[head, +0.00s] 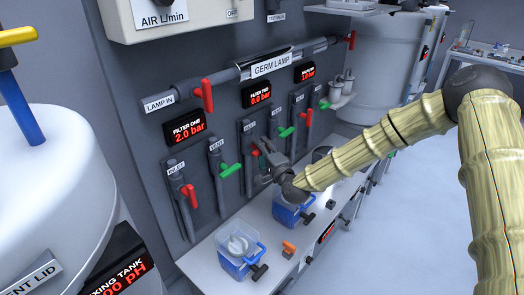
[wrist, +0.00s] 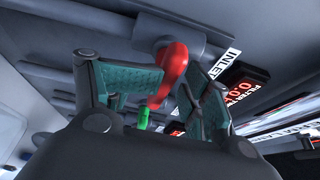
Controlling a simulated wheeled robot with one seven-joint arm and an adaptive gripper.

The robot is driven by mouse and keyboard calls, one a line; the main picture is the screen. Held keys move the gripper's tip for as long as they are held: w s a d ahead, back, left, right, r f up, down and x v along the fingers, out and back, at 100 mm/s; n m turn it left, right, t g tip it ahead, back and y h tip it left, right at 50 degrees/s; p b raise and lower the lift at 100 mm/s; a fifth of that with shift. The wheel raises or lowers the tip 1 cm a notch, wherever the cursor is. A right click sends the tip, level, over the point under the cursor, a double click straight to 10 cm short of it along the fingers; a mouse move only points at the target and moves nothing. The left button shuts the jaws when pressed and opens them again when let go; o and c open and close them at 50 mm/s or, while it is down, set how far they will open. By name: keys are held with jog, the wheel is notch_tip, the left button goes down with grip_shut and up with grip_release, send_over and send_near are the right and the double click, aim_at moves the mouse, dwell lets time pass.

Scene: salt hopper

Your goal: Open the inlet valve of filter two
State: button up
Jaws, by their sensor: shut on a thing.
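The red handle of filter two's inlet valve (head: 255,153) is on the grey panel, mostly hidden by my gripper in the head view. My gripper (head: 264,152) is at this handle. In the wrist view, the red handle (wrist: 173,68) lies between the two teal-padded fingers of my gripper (wrist: 165,88), which are shut on it. The INLET label (wrist: 226,66) is beside it. The filter two display (head: 256,95) reads 0.0 bar. I cannot tell the handle's exact angle.
A green vent handle (head: 286,132) is close to the right of my gripper.

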jog(key=b+v, duration=0.1)
jog(key=v, duration=1.1)
jog(key=shift+s, duration=0.3)
dwell(1.0)
jog(key=shift+b, duration=0.6)
jog(key=shift+s+d, duration=0.1)
jog(key=v, duration=1.1)
jog(key=shift+s+d, duration=0.2)
jog(key=shift+s, duration=0.1)
